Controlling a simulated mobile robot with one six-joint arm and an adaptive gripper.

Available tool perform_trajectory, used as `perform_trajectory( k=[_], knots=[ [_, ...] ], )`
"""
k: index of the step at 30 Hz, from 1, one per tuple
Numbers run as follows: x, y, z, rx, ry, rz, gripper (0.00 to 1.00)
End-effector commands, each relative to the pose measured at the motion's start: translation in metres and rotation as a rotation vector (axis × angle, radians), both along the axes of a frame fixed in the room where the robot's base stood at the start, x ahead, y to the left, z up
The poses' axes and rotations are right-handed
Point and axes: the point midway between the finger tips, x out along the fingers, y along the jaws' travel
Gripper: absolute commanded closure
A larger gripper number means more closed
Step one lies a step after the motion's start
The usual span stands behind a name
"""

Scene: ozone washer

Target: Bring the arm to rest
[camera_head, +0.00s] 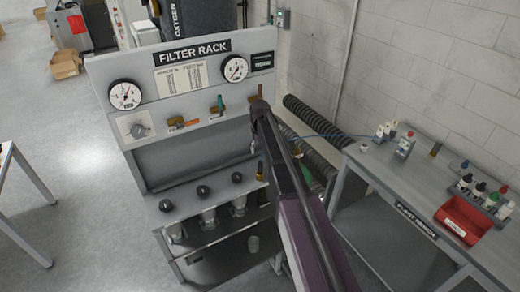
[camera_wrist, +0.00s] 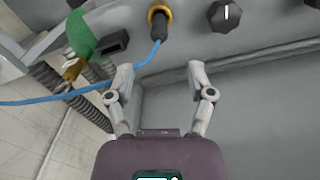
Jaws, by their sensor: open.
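My arm (camera_head: 301,205) reaches up from the bottom of the head view to the right side of the grey filter rack (camera_head: 190,52). My gripper (camera_wrist: 162,80) shows in the wrist view with its two fingers spread apart and nothing between them. A grey panel of the rack lies beyond the fingertips. In the head view the fingers are mostly hidden by the arm. A black knob (camera_wrist: 225,14) and a dark fitting with a yellow ring (camera_wrist: 160,20) are just past the fingertips in the wrist view.
A blue hose (camera_wrist: 60,99) runs left from the fitting. A green-handled part (camera_wrist: 84,38) and black corrugated hoses (camera_head: 312,118) are close by. A plant bench (camera_head: 385,180) with bottles and a red bin (camera_head: 463,219) stands at right. Open floor (camera_head: 75,125) lies at left.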

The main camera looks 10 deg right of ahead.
Motion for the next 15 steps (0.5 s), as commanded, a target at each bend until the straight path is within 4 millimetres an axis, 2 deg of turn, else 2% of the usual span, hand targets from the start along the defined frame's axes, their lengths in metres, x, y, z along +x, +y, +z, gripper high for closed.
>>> perform_trajectory(
  k=[11, 15],
  knots=[
    [0.0000, 0.0000, 0.0000, 0.000, 0.000, 0.000, 0.31],
    [-0.0094, 0.0002, -0.0068, 0.000, 0.000, -0.001, 0.31]
  ],
)
